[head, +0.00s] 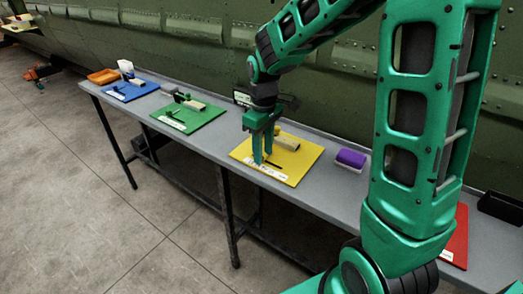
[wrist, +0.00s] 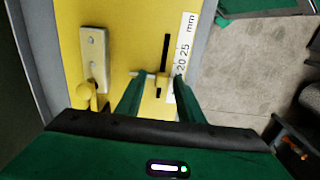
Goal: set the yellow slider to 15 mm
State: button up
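The yellow board (head: 298,171) lies on the grey bench, and my gripper (head: 262,160) reaches down over its left part. In the wrist view the small yellow slider (wrist: 162,82) sits at the near end of the visible black slot (wrist: 166,50). A pale bar sticks out to its left. The white scale (wrist: 187,45) beside the slot shows 20, 25 and mm; the slider is nearer me than the 20, and lower marks are hidden by my right finger. My gripper (wrist: 158,78) has its fingers apart, one on each side of the slider; contact is unclear.
A metal plate with a yellow knob (wrist: 94,50) is left of the slot. The bench also bears a green board (head: 190,115), a blue board (head: 130,91), an orange tray (head: 103,76), a purple block (head: 351,158) and a red board (head: 457,240). The green riveted fuselage wall (head: 200,45) stands behind.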

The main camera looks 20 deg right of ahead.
notch_tip(320, 180, up, 11)
jog(key=shift+f, duration=0.15)
dwell(0.4)
dwell(0.4)
jog(key=s+d+f+m, duration=0.1)
jog(key=s+d+m, duration=0.3)
jog(key=s, duration=0.5)
jog(key=s+d+f+m, duration=0.1)
jog(key=s+d+m, duration=0.3)
jog(key=s, duration=0.5)
jog(key=s+d+f+m, duration=0.2)
jog(key=s+d+m, duration=0.2)
jog(key=s, duration=0.5)
jog(key=shift+s+d+m, duration=0.2)
jog(key=shift+d+m, duration=0.1)
jog(key=shift+d, duration=0.9)
jog(key=shift+f, duration=0.1)
jog(key=shift+w+f, duration=0.25)
jog(key=shift+w, duration=0.4)
